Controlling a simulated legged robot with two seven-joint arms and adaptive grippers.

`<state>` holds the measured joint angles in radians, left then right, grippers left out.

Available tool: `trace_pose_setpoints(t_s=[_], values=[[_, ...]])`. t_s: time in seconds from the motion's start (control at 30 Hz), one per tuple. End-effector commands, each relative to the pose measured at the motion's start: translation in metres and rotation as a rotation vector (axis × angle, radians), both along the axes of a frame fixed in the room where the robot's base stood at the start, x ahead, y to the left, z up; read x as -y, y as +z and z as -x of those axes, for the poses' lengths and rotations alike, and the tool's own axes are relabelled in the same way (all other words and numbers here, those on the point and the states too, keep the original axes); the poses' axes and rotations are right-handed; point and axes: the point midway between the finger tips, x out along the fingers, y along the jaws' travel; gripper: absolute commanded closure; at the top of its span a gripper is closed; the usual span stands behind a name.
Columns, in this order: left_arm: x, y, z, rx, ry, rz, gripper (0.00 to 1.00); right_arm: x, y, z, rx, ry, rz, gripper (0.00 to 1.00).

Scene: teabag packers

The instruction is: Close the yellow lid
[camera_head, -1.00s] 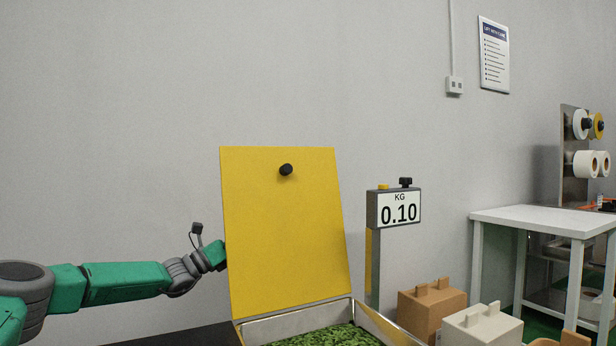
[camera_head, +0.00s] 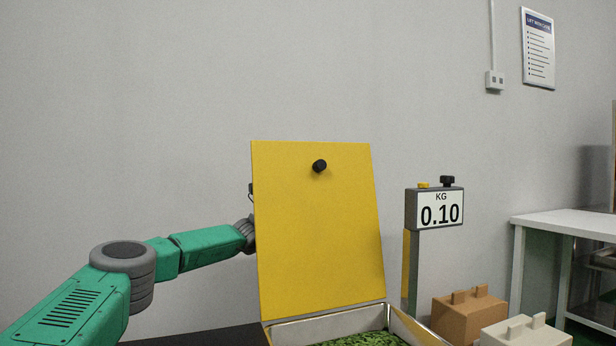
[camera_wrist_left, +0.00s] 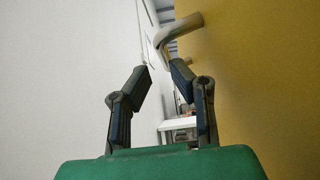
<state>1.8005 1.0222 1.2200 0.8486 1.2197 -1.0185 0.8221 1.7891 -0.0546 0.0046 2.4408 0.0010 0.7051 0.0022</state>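The yellow lid (camera_head: 318,235) stands upright, hinged at the back of a metal bin (camera_head: 300,329) holding green leaves (camera_head: 362,340). A black knob (camera_head: 319,166) sits near the lid's top on the side facing me. My left arm reaches behind the lid from the left, and the lid hides its gripper in the head view. In the left wrist view the left gripper (camera_wrist_left: 161,78) has its fingers apart with nothing between them. The lid's yellow back face (camera_wrist_left: 265,75) is close on the right there, with a grey bent handle (camera_wrist_left: 178,32) ahead. My right gripper is in neither view.
A scale display (camera_head: 439,208) reading 0.10 stands on a post right of the lid. A brown box (camera_head: 468,318) and a pale box (camera_head: 525,333) sit at lower right. A white table (camera_head: 570,224) stands farther right. A grey wall is behind.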

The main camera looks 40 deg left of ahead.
Motion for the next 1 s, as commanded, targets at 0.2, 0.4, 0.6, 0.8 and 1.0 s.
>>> trace_pose_setpoints(t_s=[0.2,0.4,0.6,0.8,1.0], values=[[0.013,0.019,-0.014,0.002,-0.001,-0.005,0.81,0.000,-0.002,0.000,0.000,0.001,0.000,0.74],[0.018,0.028,-0.014,0.007,-0.004,-0.005,0.81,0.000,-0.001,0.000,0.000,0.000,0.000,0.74],[0.012,0.026,-0.013,0.009,-0.002,0.002,1.00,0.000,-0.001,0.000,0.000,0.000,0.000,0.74],[0.010,0.025,-0.013,0.010,-0.002,0.003,1.00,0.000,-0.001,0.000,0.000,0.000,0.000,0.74],[0.013,0.022,-0.015,0.004,-0.003,-0.003,0.81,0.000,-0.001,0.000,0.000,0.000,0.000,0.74]])
